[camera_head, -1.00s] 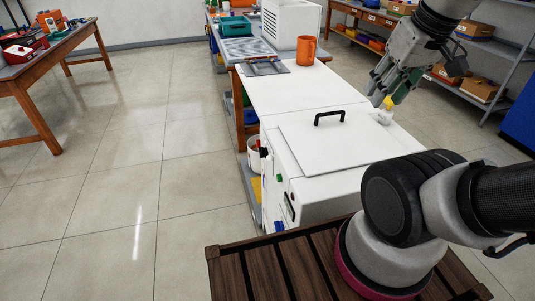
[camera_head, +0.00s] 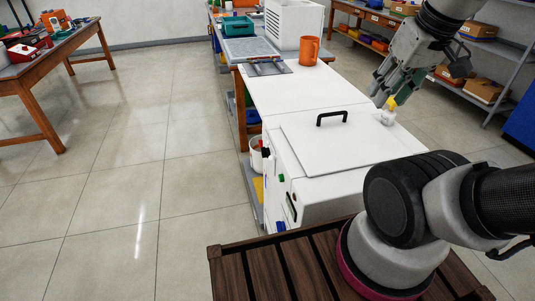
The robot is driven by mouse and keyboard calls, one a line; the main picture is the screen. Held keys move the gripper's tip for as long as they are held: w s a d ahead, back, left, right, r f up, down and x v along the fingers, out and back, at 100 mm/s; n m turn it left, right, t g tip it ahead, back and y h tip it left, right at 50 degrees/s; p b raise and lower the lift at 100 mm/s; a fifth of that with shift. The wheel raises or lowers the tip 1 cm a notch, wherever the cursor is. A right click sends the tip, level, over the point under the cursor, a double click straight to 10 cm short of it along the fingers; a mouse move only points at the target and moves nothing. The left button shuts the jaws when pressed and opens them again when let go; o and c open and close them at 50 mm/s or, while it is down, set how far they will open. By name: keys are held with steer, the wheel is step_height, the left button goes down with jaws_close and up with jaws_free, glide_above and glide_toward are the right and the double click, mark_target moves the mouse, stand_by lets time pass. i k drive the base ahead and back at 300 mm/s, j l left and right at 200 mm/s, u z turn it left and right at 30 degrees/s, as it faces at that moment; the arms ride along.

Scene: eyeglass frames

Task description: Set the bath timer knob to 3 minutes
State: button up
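The bath is a white box-shaped unit with a flat white lid (camera_head: 325,145) and a black handle (camera_head: 332,118). Its left-facing front panel (camera_head: 282,185) carries small green, red, dark and blue controls, seen at a steep angle. I cannot tell which is the timer knob or where it points. My gripper (camera_head: 381,96) hangs above the far right side of the bath, well away from the panel. Its fingers look spread. A small whitish piece with a yellow part (camera_head: 388,115) is just below the fingertips at the bath's right edge; I cannot tell whether they touch.
A teal bin (camera_head: 238,26) is farther back. A white bucket (camera_head: 256,153) stands left of the bath. The floor to the left is clear.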

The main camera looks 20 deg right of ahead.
mark_target(265, 152)
steer(key=j, duration=0.75)
steer(key=i+j, duration=0.1)
steer(key=j, duration=0.6)
steer(key=i+z, duration=0.05)
